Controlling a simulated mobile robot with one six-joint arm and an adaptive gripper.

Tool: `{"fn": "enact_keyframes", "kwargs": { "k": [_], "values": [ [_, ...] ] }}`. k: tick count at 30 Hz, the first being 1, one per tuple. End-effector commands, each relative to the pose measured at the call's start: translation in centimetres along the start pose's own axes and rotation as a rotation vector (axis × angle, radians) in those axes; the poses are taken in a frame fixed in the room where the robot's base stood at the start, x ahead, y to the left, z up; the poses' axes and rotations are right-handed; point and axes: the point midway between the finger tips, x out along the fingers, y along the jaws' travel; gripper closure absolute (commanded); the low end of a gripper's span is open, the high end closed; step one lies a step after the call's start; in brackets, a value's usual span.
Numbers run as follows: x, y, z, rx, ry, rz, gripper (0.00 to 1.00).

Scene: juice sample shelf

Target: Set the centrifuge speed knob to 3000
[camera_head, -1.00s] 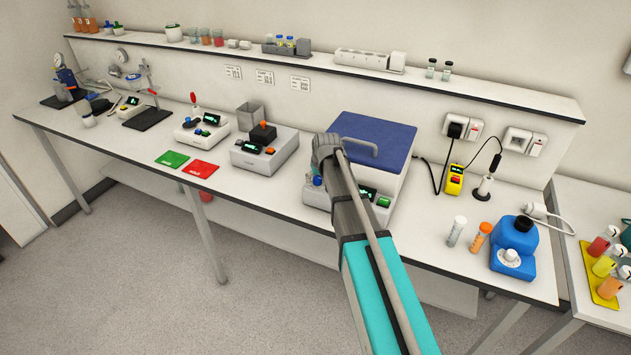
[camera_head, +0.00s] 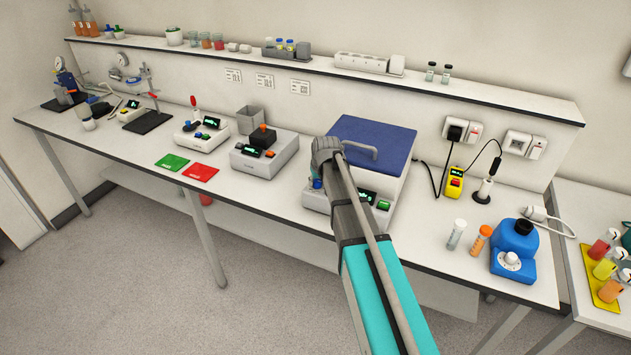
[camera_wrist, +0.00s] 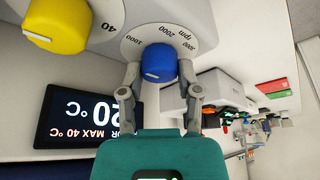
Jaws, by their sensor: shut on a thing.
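The centrifuge is the white box with a blue lid (camera_head: 376,138) in the head view, with a display and buttons on its front. In the wrist view the blue speed knob (camera_wrist: 159,60) sits on a pale dial (camera_wrist: 172,24) printed 1000, 2000, 3000 and rpm. My gripper (camera_wrist: 159,70) is shut on the blue knob, one finger on each side of it.
A yellow knob (camera_wrist: 57,24) and a black temperature display (camera_wrist: 88,117) are close to my left finger in the wrist view. In the head view, a white device (camera_head: 265,154) stands to the left.

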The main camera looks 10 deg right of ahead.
Motion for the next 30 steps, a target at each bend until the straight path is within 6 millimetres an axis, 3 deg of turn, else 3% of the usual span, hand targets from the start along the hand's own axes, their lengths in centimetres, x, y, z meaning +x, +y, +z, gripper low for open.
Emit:
{"fn": "enact_keyframes", "kwargs": {
  "k": [14,30],
  "values": [
    [0.01,-0.06,0.08,0.158,-0.002,0.063,1.00],
    [0.06,-0.14,-0.02,0.581,-0.004,0.240,1.00]
  ]
}}
